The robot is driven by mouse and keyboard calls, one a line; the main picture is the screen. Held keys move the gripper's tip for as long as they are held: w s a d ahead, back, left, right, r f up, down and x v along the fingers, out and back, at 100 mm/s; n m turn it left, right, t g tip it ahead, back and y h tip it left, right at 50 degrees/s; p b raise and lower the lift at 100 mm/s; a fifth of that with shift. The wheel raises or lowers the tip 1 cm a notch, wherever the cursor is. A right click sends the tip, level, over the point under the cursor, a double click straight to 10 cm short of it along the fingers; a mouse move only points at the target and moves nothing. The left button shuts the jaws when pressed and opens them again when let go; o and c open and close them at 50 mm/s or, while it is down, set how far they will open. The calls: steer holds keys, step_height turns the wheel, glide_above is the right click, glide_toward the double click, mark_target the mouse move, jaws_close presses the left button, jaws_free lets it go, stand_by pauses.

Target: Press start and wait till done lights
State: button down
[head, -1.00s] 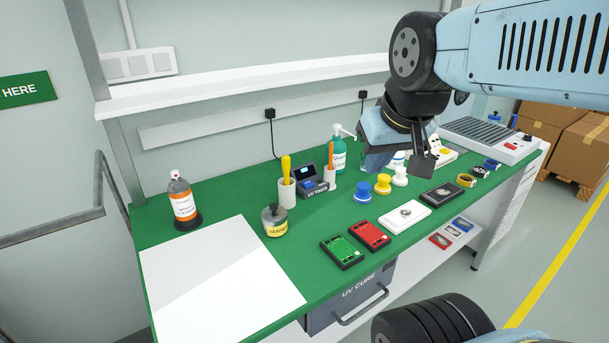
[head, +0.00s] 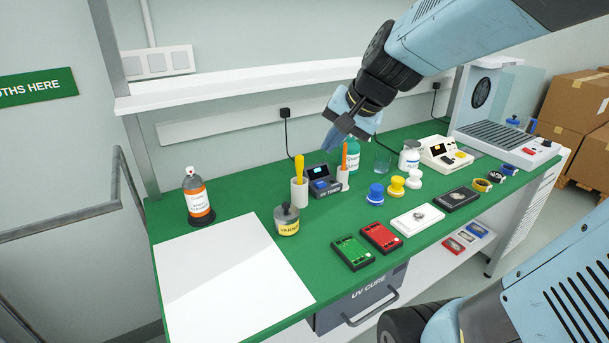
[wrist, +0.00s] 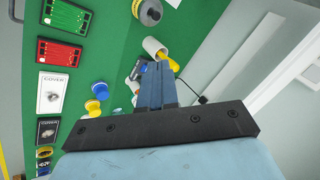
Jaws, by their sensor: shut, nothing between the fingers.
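The small dark grey UV timer (head: 326,190) stands at the back of the green bench, with a lit pale-blue screen (head: 316,171) and a blue button on its face. I cannot make out a start or done label. My gripper (head: 333,141) is shut and empty, in the air above and slightly right of the timer, apart from it. In the wrist view my shut fingers (wrist: 156,80) cover most of the timer; only a bit of it shows to their left. The UV cure drawer (head: 362,298) hangs closed under the bench front.
White cups with yellow (head: 299,190) and orange (head: 343,179) handles flank the timer. A teal pump bottle (head: 352,158) stands behind my gripper. A varnish jar (head: 287,220), stamps (head: 376,194) and green and red trays (head: 353,252) stand nearer. A white shelf (head: 230,92) runs behind.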

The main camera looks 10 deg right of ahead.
steer(key=w+f+m+t+y, duration=0.1)
steer(key=w+f+m, duration=0.25)
steer(key=w, duration=0.35)
steer(key=w+f+m+y, duration=0.1)
steer(key=w+f+m, duration=0.1)
steer(key=w+m, duration=0.35)
steer(key=m+t+h, duration=0.1)
steer(key=m+t, duration=0.1)
steer(key=m, duration=0.5)
glide_above(322, 184)
step_height(322, 184, down, 8)
steer(key=shift+f+n, duration=0.15)
steer(key=shift+n, duration=0.15)
steer(key=shift+f, duration=4.3)
steer(key=shift+f, duration=0.8)
steer(key=shift+r, duration=0.9)
